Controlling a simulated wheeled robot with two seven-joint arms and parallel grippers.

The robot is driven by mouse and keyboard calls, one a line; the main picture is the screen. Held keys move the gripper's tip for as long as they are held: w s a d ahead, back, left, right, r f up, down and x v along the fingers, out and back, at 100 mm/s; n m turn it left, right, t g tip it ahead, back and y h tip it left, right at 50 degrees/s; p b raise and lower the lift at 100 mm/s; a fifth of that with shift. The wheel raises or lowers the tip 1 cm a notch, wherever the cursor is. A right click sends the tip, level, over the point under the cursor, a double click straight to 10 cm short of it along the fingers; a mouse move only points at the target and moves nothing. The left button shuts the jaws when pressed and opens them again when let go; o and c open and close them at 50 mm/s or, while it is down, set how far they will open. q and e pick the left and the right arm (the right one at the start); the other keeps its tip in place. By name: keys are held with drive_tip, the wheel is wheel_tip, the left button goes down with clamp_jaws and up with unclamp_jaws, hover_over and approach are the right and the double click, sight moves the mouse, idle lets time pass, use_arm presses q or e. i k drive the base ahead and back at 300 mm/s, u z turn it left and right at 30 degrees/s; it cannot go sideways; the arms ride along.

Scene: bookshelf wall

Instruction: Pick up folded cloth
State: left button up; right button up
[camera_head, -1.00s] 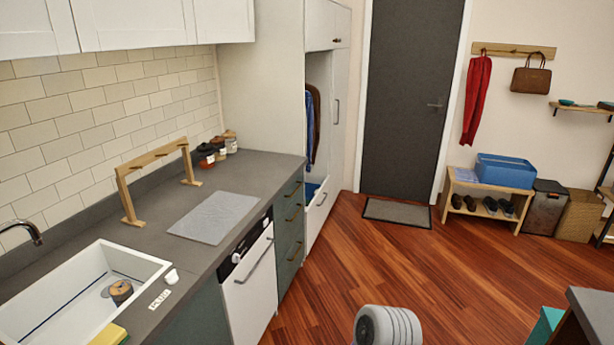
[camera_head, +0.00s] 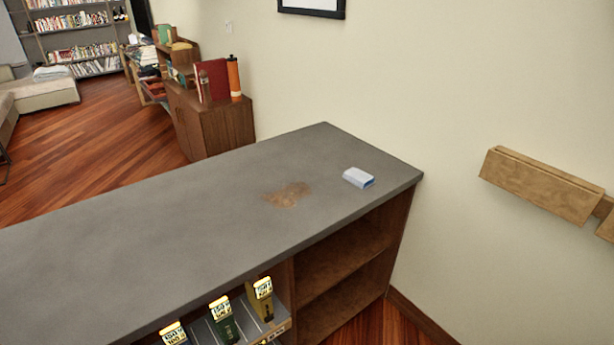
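A small pale blue folded cloth (camera_head: 358,178) lies flat on the grey countertop (camera_head: 180,215), near its right end. A brown stain (camera_head: 288,194) marks the counter just left of the cloth, apart from it. Neither of my grippers shows in the head view.
The counter tops a brown shelf unit with open compartments (camera_head: 340,262) and several yellow-labelled items (camera_head: 222,318) in front. A wooden wall rail (camera_head: 541,184) is at the right. A brown cabinet (camera_head: 217,127) with an orange bottle (camera_head: 234,76) stands behind. Most of the countertop is clear.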

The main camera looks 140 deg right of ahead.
sight(362, 179)
drive_tip(key=z, duration=5.1)
